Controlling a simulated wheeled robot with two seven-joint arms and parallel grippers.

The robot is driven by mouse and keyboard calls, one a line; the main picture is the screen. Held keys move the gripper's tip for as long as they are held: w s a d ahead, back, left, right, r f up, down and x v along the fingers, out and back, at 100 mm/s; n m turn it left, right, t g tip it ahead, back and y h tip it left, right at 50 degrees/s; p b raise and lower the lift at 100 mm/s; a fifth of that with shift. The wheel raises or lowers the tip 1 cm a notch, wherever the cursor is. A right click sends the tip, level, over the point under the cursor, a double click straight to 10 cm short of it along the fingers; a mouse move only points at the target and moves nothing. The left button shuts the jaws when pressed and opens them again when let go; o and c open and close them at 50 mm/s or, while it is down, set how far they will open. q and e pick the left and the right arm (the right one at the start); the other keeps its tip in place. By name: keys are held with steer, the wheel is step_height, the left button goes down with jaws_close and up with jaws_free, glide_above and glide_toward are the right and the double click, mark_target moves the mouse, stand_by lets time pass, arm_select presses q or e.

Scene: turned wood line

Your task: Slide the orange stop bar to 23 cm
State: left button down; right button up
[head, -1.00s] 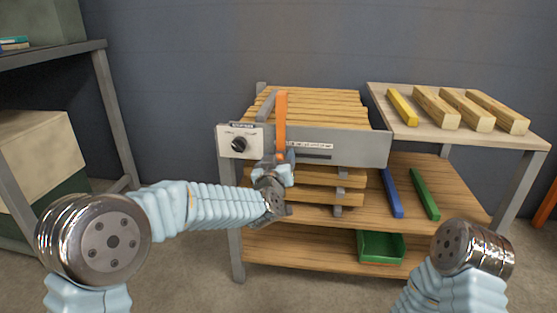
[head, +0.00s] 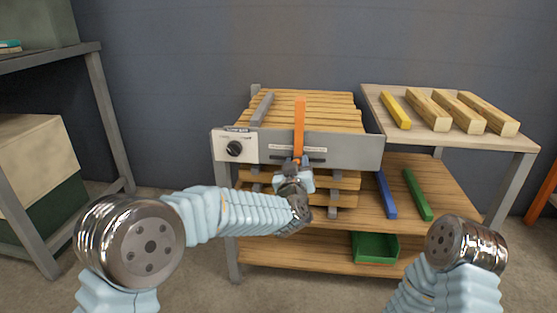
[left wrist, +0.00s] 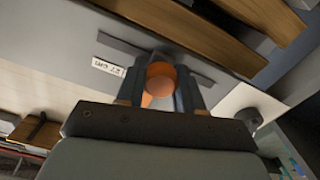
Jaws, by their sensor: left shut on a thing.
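The orange stop bar (head: 299,125) stands upright at the grey front panel (head: 350,152) of the slatted wooden bench, right of the knob. Its lower end sits at the dark slot in the panel. My left gripper (head: 297,168) is below the bar, shut on its orange round knob, which shows between the fingers in the left wrist view (left wrist: 160,77). A scale strip is on the panel, partly hidden behind the bar; its figures are too small to read. My right arm shows at the lower right, but its gripper is out of view.
A control plate with a black knob (head: 234,149) is on the panel's left. A side table (head: 455,130) at right holds a yellow bar and several wooden blocks. Blue (head: 386,195) and green (head: 417,194) bars and a green bin (head: 375,247) are on the shelves below.

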arm_select(q)
steer(key=shift+s+d, duration=0.1)
steer(key=shift+d, duration=0.75)
steer(key=c, duration=0.8)
jaws_free()
steer(key=shift+o, duration=0.2)
steer(key=shift+s, duration=0.15)
steer(key=s+a, duration=0.2)
steer(key=s, duration=1.1)
steer(key=shift+s, duration=0.2)
